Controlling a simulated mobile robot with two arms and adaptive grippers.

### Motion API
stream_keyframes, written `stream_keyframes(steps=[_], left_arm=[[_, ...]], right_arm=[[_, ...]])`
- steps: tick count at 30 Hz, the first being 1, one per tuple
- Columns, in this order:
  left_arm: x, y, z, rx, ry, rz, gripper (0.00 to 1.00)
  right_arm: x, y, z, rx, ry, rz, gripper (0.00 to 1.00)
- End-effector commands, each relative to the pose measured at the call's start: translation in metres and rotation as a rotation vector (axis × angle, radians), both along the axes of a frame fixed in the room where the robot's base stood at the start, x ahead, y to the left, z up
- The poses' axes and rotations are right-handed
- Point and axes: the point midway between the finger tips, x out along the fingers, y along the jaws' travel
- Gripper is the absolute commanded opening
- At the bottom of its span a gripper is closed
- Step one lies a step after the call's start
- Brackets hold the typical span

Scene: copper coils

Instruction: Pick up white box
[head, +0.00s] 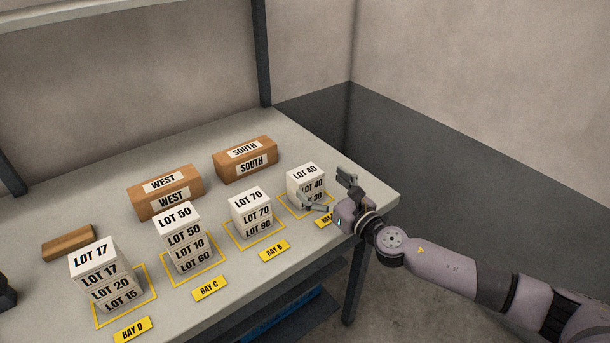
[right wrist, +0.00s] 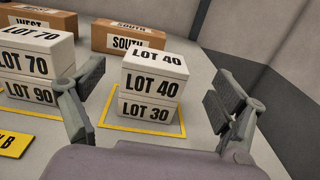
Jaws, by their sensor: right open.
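Several stacks of white boxes stand on the grey table, each on a yellow outline. The nearest stack to my right gripper has the LOT 40 white box (head: 305,173) on top of the LOT 30 box; both show clearly in the right wrist view, LOT 40 (right wrist: 154,75) above LOT 30 (right wrist: 146,108). My right gripper (head: 332,192) is open, with its fingers on either side of this stack and apart from it in the wrist view (right wrist: 158,95). Other stacks are topped by LOT 70 (head: 250,199), LOT 50 (head: 177,220) and LOT 17 (head: 94,256). My left gripper is not in view.
Brown boxes marked WEST (head: 166,192) and SOUTH (head: 245,160) stand behind the stacks. A plain brown block (head: 68,243) lies at the left. Yellow bay labels, such as BAY B (head: 274,250), lie along the front. A dark post (head: 262,55) rises at the table's back.

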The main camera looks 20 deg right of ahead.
Motion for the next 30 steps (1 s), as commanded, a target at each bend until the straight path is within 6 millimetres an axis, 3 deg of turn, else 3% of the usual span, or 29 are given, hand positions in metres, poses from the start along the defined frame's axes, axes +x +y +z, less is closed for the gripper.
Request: stream_keyframes(steps=[8, 18, 26, 30], left_arm=[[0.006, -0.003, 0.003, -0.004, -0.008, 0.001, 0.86], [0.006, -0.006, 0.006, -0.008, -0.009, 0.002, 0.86], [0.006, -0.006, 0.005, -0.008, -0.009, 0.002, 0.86], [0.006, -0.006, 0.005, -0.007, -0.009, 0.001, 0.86]], right_arm=[[0.020, 0.008, -0.001, 0.001, 0.000, 0.000, 0.90], [0.060, 0.023, -0.005, 0.001, 0.001, 0.000, 0.90], [0.062, 0.023, -0.005, 0.001, 0.001, 0.001, 0.90], [0.061, 0.023, -0.005, 0.001, 0.001, 0.000, 0.81]])
